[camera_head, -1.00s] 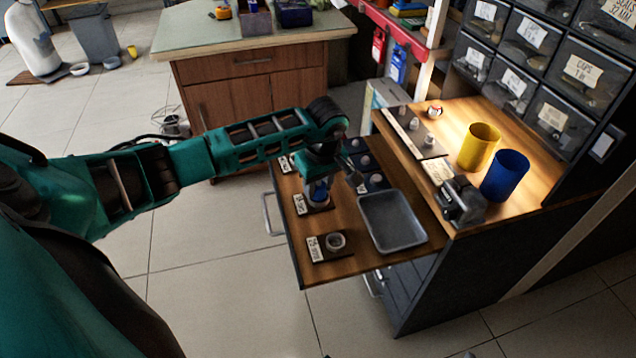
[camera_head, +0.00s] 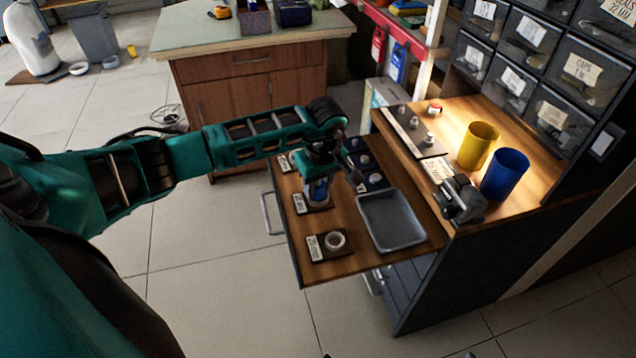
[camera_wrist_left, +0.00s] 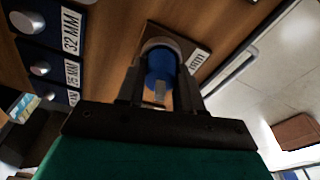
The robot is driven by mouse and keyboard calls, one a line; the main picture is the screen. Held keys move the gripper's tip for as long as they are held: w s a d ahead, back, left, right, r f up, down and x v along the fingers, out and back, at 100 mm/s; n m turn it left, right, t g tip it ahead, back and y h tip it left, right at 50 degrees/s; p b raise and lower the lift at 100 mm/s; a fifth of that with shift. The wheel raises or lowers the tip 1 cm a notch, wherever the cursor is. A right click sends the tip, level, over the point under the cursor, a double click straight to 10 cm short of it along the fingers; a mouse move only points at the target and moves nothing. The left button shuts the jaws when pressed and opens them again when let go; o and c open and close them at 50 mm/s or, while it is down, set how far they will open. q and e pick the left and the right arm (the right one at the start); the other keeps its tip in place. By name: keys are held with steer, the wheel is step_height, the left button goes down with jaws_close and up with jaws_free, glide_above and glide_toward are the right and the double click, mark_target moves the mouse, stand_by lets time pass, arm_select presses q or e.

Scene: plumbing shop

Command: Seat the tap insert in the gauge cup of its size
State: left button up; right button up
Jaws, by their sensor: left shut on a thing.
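My left gripper (camera_head: 318,190) points down over the pull-out board and is shut on the blue tap insert (camera_wrist_left: 160,68). In the left wrist view the insert sits between the two fingers, with the pale rim of the middle gauge cup (camera_wrist_left: 158,43) around its far side. I cannot tell how deep the insert is in the cup. The middle cup's label is partly hidden by a finger. The nearest gauge cup (camera_head: 335,240) is empty, on a dark base with a label that seems to read 25 MM. The farthest cup is mostly hidden by my arm. My right gripper is out of view.
A grey metal tray (camera_head: 391,221) lies on the board, right of the cups. Labelled knobs (camera_wrist_left: 40,68) stand on a dark strip nearby. On the bench are a yellow cup (camera_head: 478,146), a blue cup (camera_head: 505,175) and a small dark vise-like device (camera_head: 460,199).

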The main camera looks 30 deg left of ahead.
arm_select(q)
steer(key=shift+f, duration=0.15)
steer(key=shift+r, duration=0.2)
steer(key=shift+r+p, duration=0.45)
steer(key=shift+r, duration=0.05)
steer(key=shift+r, duration=0.15)
stand_by(0.8)
steer(key=shift+f+b, duration=0.7)
steer(key=shift+f, duration=0.15)
steer(key=shift+r, duration=0.2)
steer(key=shift+r+p, duration=0.55)
steer(key=shift+p, duration=0.05)
steer(key=shift+r, duration=0.1)
stand_by(0.6)
